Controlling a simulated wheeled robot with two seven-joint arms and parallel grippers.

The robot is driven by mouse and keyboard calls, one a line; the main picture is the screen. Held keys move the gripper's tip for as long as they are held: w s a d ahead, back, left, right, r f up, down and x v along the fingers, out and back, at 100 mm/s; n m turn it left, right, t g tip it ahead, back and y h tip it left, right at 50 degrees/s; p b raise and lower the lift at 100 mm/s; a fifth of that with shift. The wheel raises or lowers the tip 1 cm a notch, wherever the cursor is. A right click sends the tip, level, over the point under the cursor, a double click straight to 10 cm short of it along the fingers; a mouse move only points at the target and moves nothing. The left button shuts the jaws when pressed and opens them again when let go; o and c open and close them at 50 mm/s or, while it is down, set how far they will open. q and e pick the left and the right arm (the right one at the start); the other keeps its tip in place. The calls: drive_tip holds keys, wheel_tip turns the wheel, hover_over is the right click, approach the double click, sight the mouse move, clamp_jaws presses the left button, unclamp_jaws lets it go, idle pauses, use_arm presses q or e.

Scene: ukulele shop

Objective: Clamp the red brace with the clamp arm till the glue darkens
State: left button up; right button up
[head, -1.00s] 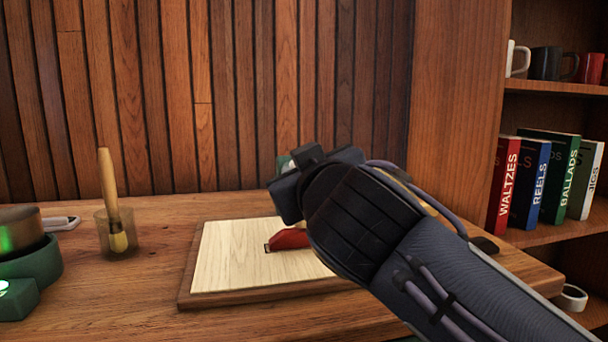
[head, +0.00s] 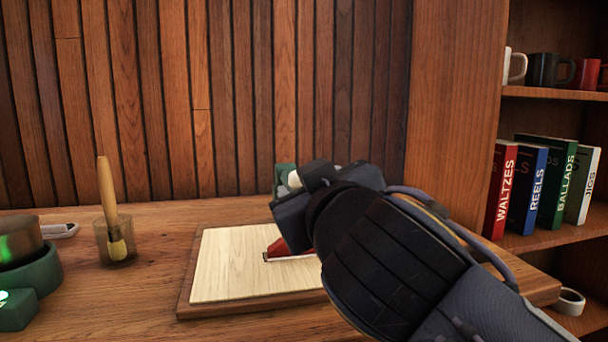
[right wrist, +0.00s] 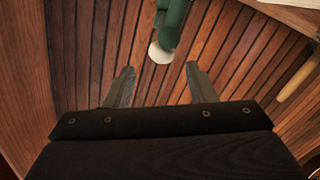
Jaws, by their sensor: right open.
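The red brace (head: 277,246) stands on the pale wooden board (head: 240,275); a thin whitish line shows along its base, and its right part is hidden behind my right arm. The clamp arm, green with a white rounded tip (head: 294,179), shows just behind my right gripper (head: 300,195) in the head view. In the right wrist view the green clamp arm (right wrist: 174,18) hangs beyond and between the two fingers. My right gripper (right wrist: 160,82) is open, with nothing between its fingertips. My left gripper is not in view.
A jar holding a brush (head: 115,240) stands left of the board. A green-based pot (head: 35,270) with a green light sits at the far left. A shelf with books (head: 530,190) and mugs (head: 548,70) is at right. The bench between jar and board is clear.

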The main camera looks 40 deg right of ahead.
drive_tip(key=shift+v, duration=1.6)
